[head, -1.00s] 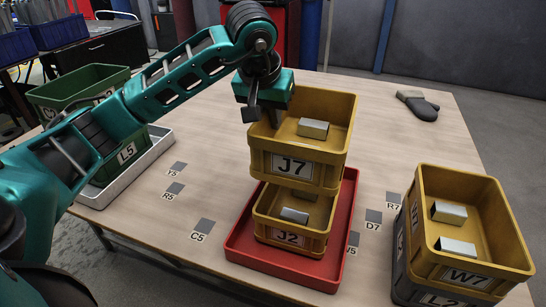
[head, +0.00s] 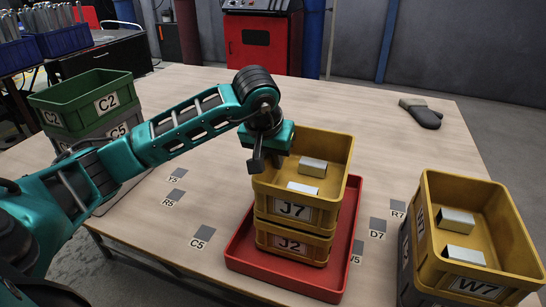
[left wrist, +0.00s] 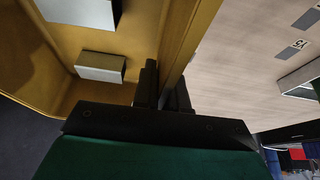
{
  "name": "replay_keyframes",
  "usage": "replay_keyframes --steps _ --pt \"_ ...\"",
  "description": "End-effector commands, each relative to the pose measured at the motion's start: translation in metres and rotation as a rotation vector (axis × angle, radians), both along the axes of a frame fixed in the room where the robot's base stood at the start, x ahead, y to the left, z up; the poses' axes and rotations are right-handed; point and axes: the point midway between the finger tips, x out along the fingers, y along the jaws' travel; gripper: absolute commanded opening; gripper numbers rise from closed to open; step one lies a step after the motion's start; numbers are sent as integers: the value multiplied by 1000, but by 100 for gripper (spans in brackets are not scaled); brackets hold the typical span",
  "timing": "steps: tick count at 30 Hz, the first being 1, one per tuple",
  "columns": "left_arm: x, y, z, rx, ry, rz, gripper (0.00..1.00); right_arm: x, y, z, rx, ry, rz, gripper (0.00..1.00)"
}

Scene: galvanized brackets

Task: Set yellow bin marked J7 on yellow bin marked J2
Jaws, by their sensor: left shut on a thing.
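The yellow bin marked J7 (head: 293,211) is upright and rests on the yellow bin marked J2 (head: 291,246), their edges lined up with no gap visible. J2 stands in a red tray (head: 346,265). J7 holds two metal brackets (head: 312,168). J7's inside also shows in the left wrist view (left wrist: 105,40). My left gripper (head: 263,160) is shut on J7's left wall, one finger outside and one inside; the wall runs between the fingers in the left wrist view. J2's inside is hidden under J7. My right gripper is not in view.
A yellow bin marked W7 (head: 430,245) with brackets stands on a grey bin at the right. A green bin marked C2 (head: 90,100) sits on another bin at the left. The back middle table is clear.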

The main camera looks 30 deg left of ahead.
Motion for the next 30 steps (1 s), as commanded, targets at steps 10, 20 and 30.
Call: replay_keyframes --steps 10,20,30 --pt "0 0 -10 -1 -2 1 0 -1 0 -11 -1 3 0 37" --pt "0 0 -10 0 1 0 37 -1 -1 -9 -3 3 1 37" --pt "0 0 9 -1 1 0 37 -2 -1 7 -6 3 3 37"
